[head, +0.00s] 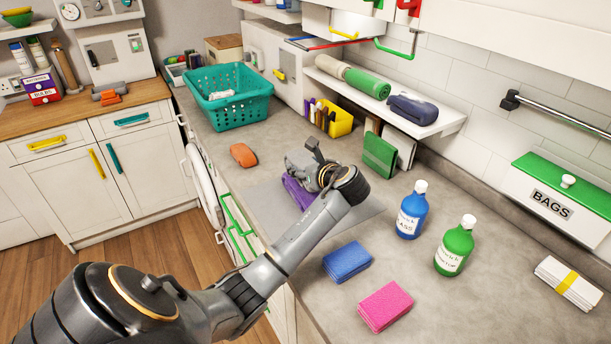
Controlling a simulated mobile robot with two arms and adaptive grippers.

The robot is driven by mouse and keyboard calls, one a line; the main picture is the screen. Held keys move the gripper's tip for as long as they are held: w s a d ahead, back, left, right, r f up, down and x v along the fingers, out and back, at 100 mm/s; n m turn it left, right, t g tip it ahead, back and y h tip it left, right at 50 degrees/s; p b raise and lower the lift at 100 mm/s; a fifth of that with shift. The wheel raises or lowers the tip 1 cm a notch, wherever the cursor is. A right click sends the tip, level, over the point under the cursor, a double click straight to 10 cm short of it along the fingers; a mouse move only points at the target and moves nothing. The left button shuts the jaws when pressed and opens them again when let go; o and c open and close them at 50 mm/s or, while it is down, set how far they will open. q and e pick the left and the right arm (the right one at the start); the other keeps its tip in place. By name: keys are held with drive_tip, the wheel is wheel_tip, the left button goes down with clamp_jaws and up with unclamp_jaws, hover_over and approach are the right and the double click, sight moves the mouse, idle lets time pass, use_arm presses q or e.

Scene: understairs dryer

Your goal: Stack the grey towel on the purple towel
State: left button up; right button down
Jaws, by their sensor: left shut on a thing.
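The purple towel (296,193) lies folded on a thin grey mat (262,207) in the middle of the worktop, partly hidden by my left arm. My left gripper (312,172) is over the mat, right at the purple towel, and is shut on a grey thing that seems to be the grey towel (295,162). Only a little of the grey towel shows behind the fingers. I cannot tell whether it touches the purple towel. My right gripper is not in view.
A blue folded cloth (347,262) and a pink one (385,306) lie in front. Blue (411,212) and green (455,247) bottles stand to the right. An orange item (243,155) and a teal basket (229,96) are behind left. A wall shelf (395,108) overhangs the back.

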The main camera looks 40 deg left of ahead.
use_arm(q)
drive_tip(key=shift+w+a+f+p, duration=0.1)
drive_tip(key=shift+w+f+p, duration=0.05)
drive_tip(key=shift+f, duration=0.8)
drive_tip(key=shift+w+f+p, duration=0.1)
drive_tip(key=shift+f+p, duration=0.05)
drive_tip(key=shift+f, duration=0.8)
drive_tip(key=o, duration=1.2)
drive_tip(key=shift+f, duration=0.1)
drive_tip(key=shift+d+r, duration=0.2)
drive_tip(key=shift+d, duration=0.05)
drive_tip(key=v, duration=1.1)
drive_tip(key=shift+s+d+r+b, duration=0.15)
drive_tip(key=shift+d+b, duration=0.05)
drive_tip(key=shift+b, duration=0.15)
